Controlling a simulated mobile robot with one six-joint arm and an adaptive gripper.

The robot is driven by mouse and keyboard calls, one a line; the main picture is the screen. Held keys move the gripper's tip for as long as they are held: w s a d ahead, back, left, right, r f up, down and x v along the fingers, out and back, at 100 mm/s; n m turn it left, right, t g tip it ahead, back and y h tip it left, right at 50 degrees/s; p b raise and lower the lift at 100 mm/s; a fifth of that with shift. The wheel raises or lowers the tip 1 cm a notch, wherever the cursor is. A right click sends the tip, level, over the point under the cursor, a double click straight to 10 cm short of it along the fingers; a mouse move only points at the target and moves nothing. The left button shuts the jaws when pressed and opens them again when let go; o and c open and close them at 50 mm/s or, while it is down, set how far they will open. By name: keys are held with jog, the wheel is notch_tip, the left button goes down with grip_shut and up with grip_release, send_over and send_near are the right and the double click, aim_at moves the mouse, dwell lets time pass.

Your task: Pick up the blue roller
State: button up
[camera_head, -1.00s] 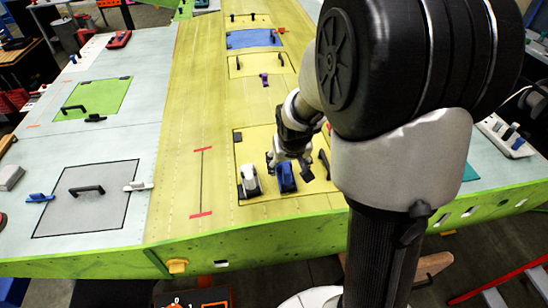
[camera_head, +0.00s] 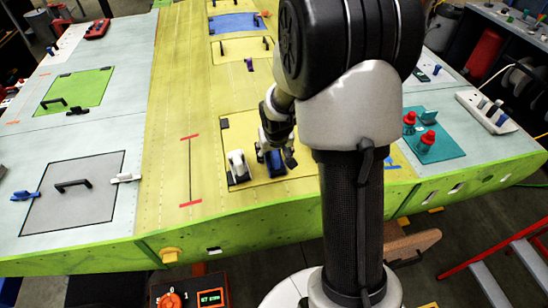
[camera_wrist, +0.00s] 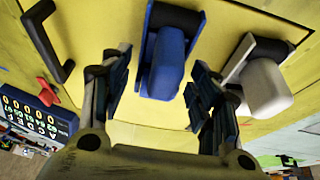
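The blue roller (camera_head: 274,164) stands on a yellow panel in the head view, partly hidden by my gripper (camera_head: 278,150). It also shows in the wrist view as a rounded blue body (camera_wrist: 167,68) in a dark blue bracket. My gripper (camera_wrist: 158,82) is open in the wrist view, with one finger on each side of the blue roller. The left finger shows a gap to it; the right finger appears close, and I cannot tell whether it touches. A white roller (camera_head: 238,168) stands just left of the blue one in the head view and also shows beyond my right finger in the wrist view (camera_wrist: 265,88).
A black handle (camera_wrist: 46,40) lies beside the blue roller in the wrist view. A teal tray (camera_head: 437,149) with red-topped items is right of my arm. A grey panel (camera_head: 95,205) with a handle is at left. Bare yellow surface (camera_head: 165,150) lies left of the white roller.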

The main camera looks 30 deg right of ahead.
jog(key=c, duration=1.1)
notch_tip(320, 180, up, 20)
jog(key=shift+r+p, duration=0.1)
jog(key=shift+p, duration=1.1)
jog(key=o, duration=0.7)
jog(key=c, duration=0.3)
